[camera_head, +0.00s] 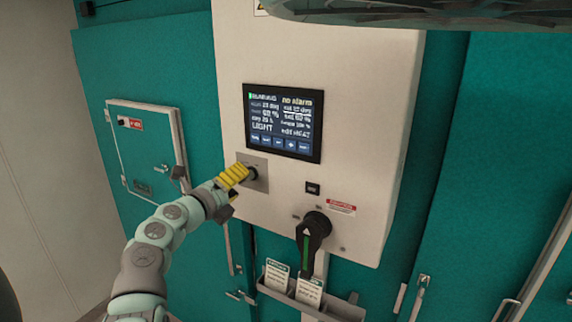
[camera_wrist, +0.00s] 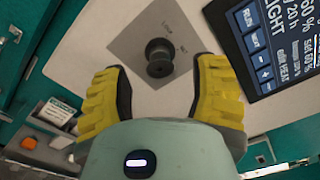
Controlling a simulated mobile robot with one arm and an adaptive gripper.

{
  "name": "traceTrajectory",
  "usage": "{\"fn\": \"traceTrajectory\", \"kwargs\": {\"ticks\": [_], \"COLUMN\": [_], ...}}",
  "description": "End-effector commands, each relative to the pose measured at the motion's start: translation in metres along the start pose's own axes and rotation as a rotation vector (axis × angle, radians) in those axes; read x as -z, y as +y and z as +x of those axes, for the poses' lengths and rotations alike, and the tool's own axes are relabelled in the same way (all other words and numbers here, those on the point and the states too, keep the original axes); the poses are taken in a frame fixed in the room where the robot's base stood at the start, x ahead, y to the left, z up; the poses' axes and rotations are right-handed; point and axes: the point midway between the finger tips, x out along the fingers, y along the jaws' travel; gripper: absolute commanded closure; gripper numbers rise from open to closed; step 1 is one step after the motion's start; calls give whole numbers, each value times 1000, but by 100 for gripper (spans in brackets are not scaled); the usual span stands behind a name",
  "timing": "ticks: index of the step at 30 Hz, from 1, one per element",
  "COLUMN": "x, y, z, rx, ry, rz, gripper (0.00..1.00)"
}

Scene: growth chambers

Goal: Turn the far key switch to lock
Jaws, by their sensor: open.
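The key switch (camera_wrist: 159,57) is a round black knob on a square grey plate (camera_wrist: 128,38). The plate has small printed labels, one of which seems to read LOCK. In the head view the key switch (camera_head: 252,173) sits on the white control panel (camera_head: 338,50), left of and below the screen. My gripper (camera_wrist: 162,78) has yellow ribbed fingers, spread open on either side of the knob and not visibly touching it. In the head view my gripper (camera_head: 238,174) is close in front of the plate and partly covers it. Whether a key is inserted is unclear.
A lit screen (camera_head: 284,122) is just above and right. A black rotary handle (camera_head: 312,232) with a green stripe juts out below right. A holder (camera_head: 335,305) with cards hangs beneath. A small teal door (camera_head: 148,155) is at left.

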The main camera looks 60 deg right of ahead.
Motion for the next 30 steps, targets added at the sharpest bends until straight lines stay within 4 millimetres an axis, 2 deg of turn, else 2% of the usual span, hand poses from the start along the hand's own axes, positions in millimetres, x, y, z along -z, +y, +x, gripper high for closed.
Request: {"fn": "traceTrajectory", "kwargs": {"ticks": [3,9,21,22,30], "x": [0,0,0,0,0], "y": [-2,0,0,0,0], "z": [12,23,26,26,26], "rx": [2,0,0,-1,-1], "ry": [2,2,0,0,0], "rz": [-2,-2,1,0,0], "gripper": [40,40,40,37,65]}}
